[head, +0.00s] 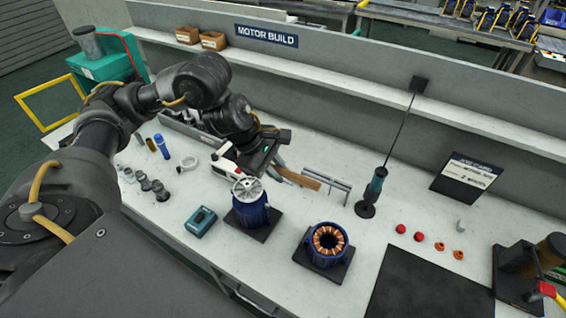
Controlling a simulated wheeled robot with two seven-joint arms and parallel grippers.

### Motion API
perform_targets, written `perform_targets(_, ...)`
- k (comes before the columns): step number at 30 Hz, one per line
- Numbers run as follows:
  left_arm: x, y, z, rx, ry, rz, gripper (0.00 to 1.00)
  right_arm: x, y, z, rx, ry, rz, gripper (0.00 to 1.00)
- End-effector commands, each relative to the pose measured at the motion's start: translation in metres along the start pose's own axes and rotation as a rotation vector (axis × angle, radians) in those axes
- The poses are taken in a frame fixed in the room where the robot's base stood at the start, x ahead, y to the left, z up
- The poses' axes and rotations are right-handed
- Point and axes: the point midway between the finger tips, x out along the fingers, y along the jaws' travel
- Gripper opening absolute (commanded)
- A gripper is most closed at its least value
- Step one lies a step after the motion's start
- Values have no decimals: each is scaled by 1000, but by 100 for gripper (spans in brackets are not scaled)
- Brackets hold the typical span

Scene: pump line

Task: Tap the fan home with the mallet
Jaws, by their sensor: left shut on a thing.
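The fan (247,189) is a pale spoked disc on top of a blue finned motor (251,213), which stands upright on a dark square base. I cannot tell if it is fully seated. My left gripper (262,158) is just above and behind the fan, shut on what looks like the mallet. A pale head (228,168) shows left of the jaws, close to the fan's edge; I cannot tell if they touch. A brown wooden piece (298,180) shows right of the jaws; whether it is the mallet's handle is unclear. My right gripper is out of view.
An open motor housing with copper windings (328,242) stands to the right. A teal device (201,221) lies left of the fan motor. A metal rack (328,183) and an upright teal screwdriver (374,186) stand behind. A dark mat (425,286) lies clear at front right.

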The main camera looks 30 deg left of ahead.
Motion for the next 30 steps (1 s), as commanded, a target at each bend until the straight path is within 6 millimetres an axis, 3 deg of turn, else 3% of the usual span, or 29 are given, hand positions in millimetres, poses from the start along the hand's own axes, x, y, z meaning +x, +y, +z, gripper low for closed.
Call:
perform_targets(8,13,-5,-6,-2,0,0,0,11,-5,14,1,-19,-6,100)
perform_targets(18,38,-13,-15,1,-1,0,0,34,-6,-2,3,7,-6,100)
perform_targets(30,39,-13,-15,3,-1,0,0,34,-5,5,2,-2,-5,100)
